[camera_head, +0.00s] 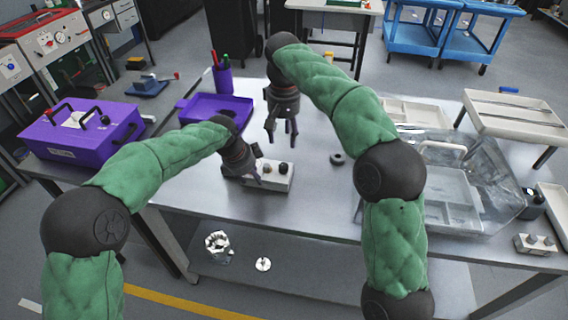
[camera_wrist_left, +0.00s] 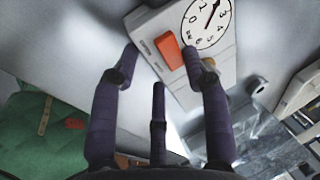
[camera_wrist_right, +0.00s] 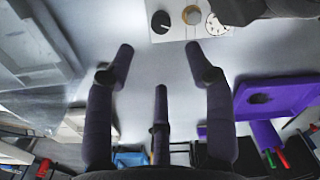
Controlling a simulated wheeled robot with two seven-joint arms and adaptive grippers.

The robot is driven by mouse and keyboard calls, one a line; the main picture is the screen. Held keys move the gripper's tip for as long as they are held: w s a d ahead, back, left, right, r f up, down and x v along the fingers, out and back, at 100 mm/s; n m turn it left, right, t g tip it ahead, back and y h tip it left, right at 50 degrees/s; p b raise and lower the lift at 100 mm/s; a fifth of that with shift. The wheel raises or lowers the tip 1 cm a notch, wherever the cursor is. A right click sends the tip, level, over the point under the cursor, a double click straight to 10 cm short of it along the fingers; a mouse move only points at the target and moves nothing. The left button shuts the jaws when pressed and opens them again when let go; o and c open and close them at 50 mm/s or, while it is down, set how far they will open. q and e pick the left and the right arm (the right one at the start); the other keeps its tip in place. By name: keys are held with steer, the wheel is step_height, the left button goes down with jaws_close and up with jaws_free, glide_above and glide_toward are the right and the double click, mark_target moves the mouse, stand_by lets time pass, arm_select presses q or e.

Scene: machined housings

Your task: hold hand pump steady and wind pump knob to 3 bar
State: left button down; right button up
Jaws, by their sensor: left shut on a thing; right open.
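The hand pump (camera_head: 276,182) is a pale box on the table. My left gripper (camera_head: 255,178) is shut on its left part. In the left wrist view the pump (camera_wrist_left: 178,18) shows an orange-red block (camera_wrist_left: 168,50) and a round gauge (camera_wrist_left: 207,22) with a dark needle, partly cut off; I cannot read it surely. The pump's black knob (camera_head: 283,168) is at the right end of the box. In the right wrist view the black knob (camera_wrist_right: 161,22), a tan knob (camera_wrist_right: 193,16) and the gauge (camera_wrist_right: 216,25) show. My right gripper (camera_head: 282,142) is open and empty above the table, behind the pump.
A dark ring (camera_head: 337,158) lies right of the pump. A purple tray (camera_head: 213,107) and pen cup (camera_head: 222,80) stand behind. A purple case (camera_head: 82,134) is at left. A clear bin (camera_head: 470,215) is at right.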

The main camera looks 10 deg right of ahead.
mark_target(284, 166)
step_height(284, 166, down, 12)
stand_by(0.5)
jaws_close()
